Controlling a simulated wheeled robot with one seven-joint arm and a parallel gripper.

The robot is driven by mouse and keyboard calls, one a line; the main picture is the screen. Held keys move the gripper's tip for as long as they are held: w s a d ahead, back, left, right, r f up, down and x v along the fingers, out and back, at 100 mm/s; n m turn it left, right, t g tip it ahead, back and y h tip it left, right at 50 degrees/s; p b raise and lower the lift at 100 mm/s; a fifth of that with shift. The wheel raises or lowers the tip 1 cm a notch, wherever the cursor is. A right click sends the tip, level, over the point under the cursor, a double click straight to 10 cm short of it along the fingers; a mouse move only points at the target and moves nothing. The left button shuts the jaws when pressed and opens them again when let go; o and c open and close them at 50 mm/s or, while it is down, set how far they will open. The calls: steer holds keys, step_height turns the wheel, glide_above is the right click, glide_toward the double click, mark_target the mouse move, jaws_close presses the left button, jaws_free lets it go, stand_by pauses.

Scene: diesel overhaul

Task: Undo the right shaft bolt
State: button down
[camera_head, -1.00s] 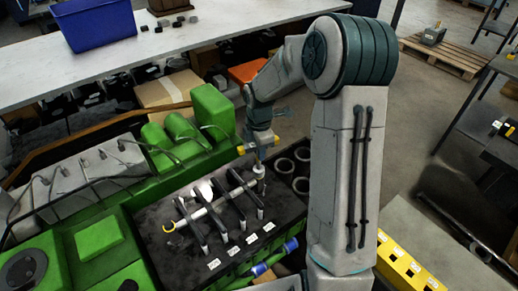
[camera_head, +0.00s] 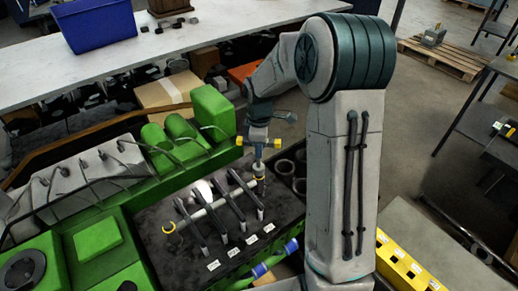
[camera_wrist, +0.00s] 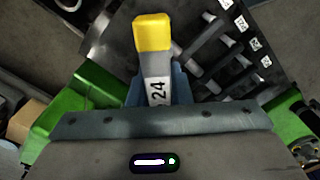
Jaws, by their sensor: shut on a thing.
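The rocker shaft (camera_head: 215,206) lies across the dark top of the green engine, with several dark arms across it. My gripper (camera_head: 258,137) is shut on a T-shaped tool with yellow handle ends (camera_head: 277,143), above the shaft's right end. The tool's stem points down to the right shaft bolt (camera_head: 260,181); the tool hides the bolt's head, and I cannot tell how fully it is seated. In the wrist view the tool handle (camera_wrist: 156,66), grey with a yellow end and marked 24, sits between my fingers (camera_wrist: 158,92).
Round dark openings (camera_head: 284,168) lie right of the bolt. Green engine covers (camera_head: 212,115) stand close behind the gripper. A white bench (camera_head: 190,48) with a blue bin (camera_head: 97,24) is at the back.

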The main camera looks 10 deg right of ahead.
steer(key=m+b, duration=0.1)
steer(key=m, duration=0.6)
steer(key=shift+b, duration=0.35)
steer(key=m, duration=0.7)
steer(key=shift+a+b, duration=0.1)
steer(key=shift+b, duration=0.3)
steer(key=m, duration=0.6)
steer(key=m+p, duration=0.1)
steer(key=m, duration=0.6)
steer(key=shift+p, duration=0.3)
steer(key=shift+m, duration=0.3)
